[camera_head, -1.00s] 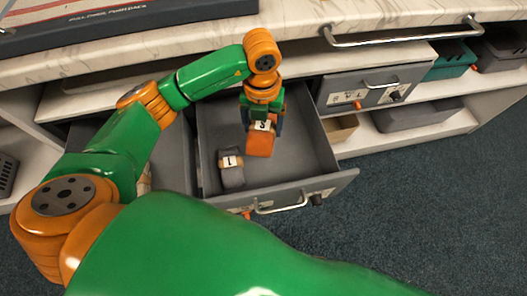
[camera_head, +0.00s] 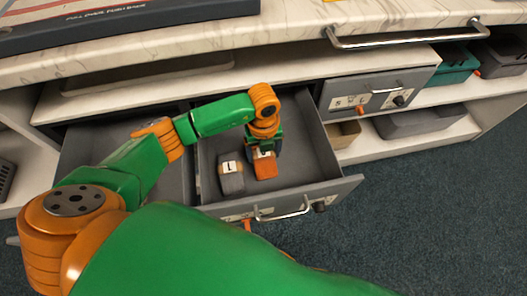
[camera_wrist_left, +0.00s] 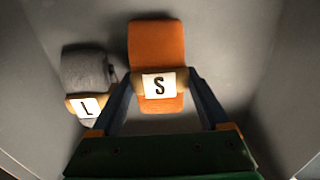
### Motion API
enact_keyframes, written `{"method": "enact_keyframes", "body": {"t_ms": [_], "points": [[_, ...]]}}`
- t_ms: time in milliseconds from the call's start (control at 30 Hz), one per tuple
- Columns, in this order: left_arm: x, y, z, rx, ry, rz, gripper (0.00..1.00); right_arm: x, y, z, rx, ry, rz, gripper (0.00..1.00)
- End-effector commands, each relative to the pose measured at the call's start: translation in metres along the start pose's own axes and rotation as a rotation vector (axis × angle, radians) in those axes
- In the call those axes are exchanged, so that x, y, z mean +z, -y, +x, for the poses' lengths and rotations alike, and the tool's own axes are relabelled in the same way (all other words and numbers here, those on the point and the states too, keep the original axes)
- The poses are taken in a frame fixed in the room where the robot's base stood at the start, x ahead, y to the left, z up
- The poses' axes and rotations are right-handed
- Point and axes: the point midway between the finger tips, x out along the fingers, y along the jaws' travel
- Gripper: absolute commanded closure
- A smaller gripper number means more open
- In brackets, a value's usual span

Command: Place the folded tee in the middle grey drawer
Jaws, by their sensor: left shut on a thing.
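An orange folded tee (camera_head: 266,168) with a band and an "S" label is in the open middle grey drawer (camera_head: 315,165). My left gripper (camera_head: 264,148) reaches down into this drawer and is shut on the orange tee. In the left wrist view its two fingers (camera_wrist_left: 161,88) press on both sides of the band of the orange tee (camera_wrist_left: 156,45). A grey folded tee (camera_head: 231,180) with an "L" label lies in the same drawer, just left of the orange one. I cannot tell whether the orange tee touches the drawer floor. My right gripper is not in view.
A marble-look counter (camera_head: 200,45) with a metal rail (camera_head: 405,37) runs above the drawers. Another grey drawer (camera_head: 170,180) is open on the left, partly behind my arm. A labelled grey drawer (camera_head: 350,90) at right is shut. Bins (camera_head: 428,120) stand on the right shelves.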

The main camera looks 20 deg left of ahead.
Motion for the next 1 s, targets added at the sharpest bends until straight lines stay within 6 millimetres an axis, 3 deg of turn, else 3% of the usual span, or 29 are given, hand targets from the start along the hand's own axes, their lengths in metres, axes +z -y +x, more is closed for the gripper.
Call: {"method": "enact_keyframes", "body": {"t_ms": [33, 67, 133, 433, 800, 1000], "points": [[0.000, 0.000, 0.003, 0.000, 0.000, 0.000, 0.84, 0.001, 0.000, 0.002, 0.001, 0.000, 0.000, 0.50], [0.000, 0.000, 0.003, 0.000, 0.000, 0.000, 0.18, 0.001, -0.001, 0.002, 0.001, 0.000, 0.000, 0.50], [0.000, 0.000, 0.002, 0.000, 0.000, 0.000, 0.00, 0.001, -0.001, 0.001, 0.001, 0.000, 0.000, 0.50], [0.001, 0.000, -0.008, 0.000, 0.001, 0.000, 0.00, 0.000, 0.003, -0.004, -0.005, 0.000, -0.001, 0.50], [0.001, 0.001, -0.104, -0.002, 0.004, 0.000, 0.00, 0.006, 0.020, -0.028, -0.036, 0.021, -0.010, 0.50], [0.000, 0.000, -0.122, 0.001, 0.000, 0.001, 0.00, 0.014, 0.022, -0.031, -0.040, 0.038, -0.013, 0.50]]}}
